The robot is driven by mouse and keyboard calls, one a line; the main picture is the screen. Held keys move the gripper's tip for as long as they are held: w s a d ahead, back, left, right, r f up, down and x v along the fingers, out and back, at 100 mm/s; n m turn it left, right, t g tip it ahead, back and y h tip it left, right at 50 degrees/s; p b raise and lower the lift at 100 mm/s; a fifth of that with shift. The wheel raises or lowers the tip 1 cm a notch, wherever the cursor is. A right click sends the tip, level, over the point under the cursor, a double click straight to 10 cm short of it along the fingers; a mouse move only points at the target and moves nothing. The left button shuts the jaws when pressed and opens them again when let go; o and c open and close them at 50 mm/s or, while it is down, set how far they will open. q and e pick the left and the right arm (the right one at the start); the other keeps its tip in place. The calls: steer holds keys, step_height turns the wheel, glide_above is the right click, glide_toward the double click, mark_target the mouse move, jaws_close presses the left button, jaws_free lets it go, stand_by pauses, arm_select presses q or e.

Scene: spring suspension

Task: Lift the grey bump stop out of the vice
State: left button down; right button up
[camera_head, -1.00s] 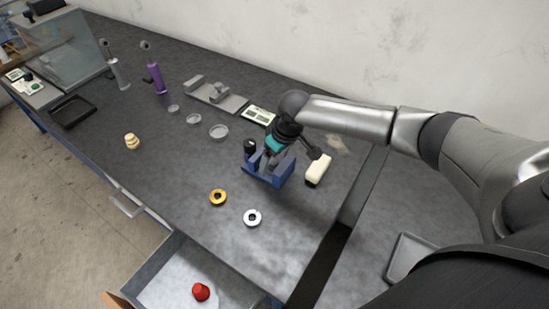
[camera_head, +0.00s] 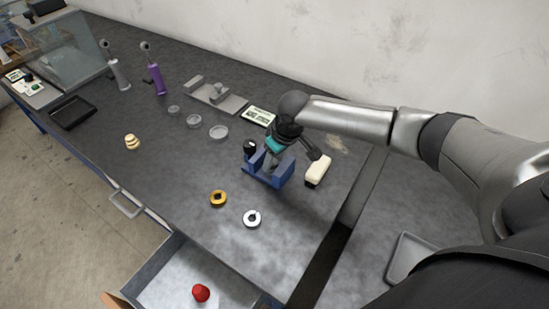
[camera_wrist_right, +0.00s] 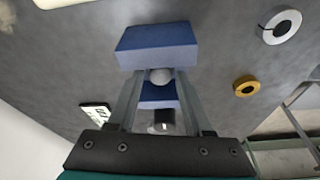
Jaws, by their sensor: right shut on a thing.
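The blue vice (camera_head: 282,178) stands on the dark bench; it also shows in the right wrist view (camera_wrist_right: 155,42). The grey bump stop (camera_wrist_right: 160,76) shows as a small rounded top between my right fingers, between the vice's blue blocks. My right gripper (camera_wrist_right: 160,80) points down over the vice and is shut on the bump stop. In the head view the right gripper (camera_head: 271,161) covers most of the part. I cannot tell whether the bump stop is clear of the jaws. My left gripper is not in view.
A cream-headed mallet (camera_head: 318,171) lies right of the vice. A gold ring (camera_head: 218,205) and a silver ring (camera_head: 252,225) lie in front. A red part (camera_head: 201,293) sits in the open drawer (camera_head: 165,277). A grey fixture (camera_head: 215,96) stands behind. The bench's left front is mostly clear.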

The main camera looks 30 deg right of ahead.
jaws_close()
steer(key=shift+w+a+p, duration=0.15)
steer(key=shift+w+p, duration=0.05)
steer(key=shift+p, duration=0.1)
stand_by(0.4)
steer(key=shift+r+p, duration=3.5)
steer(key=shift+p, duration=0.6)
